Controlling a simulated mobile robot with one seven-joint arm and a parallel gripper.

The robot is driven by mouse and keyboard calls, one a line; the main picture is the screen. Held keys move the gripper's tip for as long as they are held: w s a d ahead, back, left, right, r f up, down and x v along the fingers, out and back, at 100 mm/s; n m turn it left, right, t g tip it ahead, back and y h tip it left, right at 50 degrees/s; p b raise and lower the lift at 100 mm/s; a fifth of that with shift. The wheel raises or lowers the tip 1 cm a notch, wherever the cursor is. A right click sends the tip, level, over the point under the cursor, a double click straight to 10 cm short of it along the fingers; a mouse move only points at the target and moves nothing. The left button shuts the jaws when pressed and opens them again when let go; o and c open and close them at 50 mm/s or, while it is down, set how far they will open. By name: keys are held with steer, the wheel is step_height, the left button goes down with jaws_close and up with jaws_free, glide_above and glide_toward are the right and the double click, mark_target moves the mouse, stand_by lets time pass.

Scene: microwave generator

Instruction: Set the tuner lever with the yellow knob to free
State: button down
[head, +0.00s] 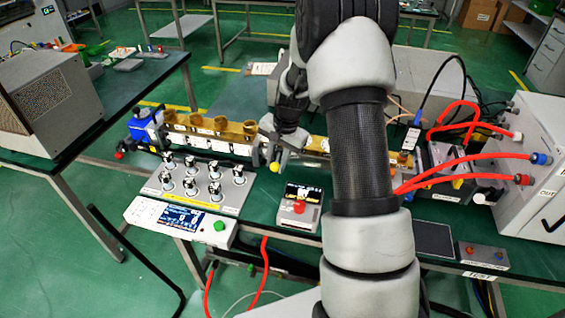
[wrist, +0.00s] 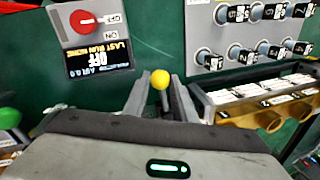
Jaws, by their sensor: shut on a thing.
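The tuner lever's yellow knob (wrist: 160,79) shows between my fingers in the wrist view, and it also shows in the head view (head: 275,167) at the front side of the brass waveguide. My gripper (wrist: 160,92) is shut on the lever, with the ball of the knob near the fingertips. In the head view my gripper (head: 276,153) reaches over the waveguide from behind. Most of the lever's stem and any markings for its positions are hidden or too small to read.
The brass waveguide (head: 237,129) runs across the bench. A small box with a red knob (head: 299,207) stands right of a panel with several metal knobs (head: 236,195). A display unit (head: 175,219) with a green button is at the front. Red hoses (head: 474,160) cross the right side.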

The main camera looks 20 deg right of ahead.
steer(key=shift+w+a+r+m+t+h+p, duration=0.15)
steer(key=shift+w+a+m+p, duration=0.3)
steer(key=shift+m, duration=0.7)
steer(key=shift+w+a+f+m+t+h+p, duration=0.1)
steer(key=shift+w+a+m+h+p, duration=0.15)
steer(key=shift+w+a+m, duration=0.6)
steer(key=shift+w+a+r+m+t+h+p, duration=0.1)
steer(key=shift+w+a+m+h+p, duration=0.2)
steer(key=shift+m, duration=1.1)
steer(key=c, duration=1.5)
jaws_free()
steer(key=shift+o, duration=0.2)
steer(key=p+v, duration=0.1)
steer(key=v, duration=1.6)
steer(key=shift+d, duration=0.2)
steer(key=shift+r, duration=0.1)
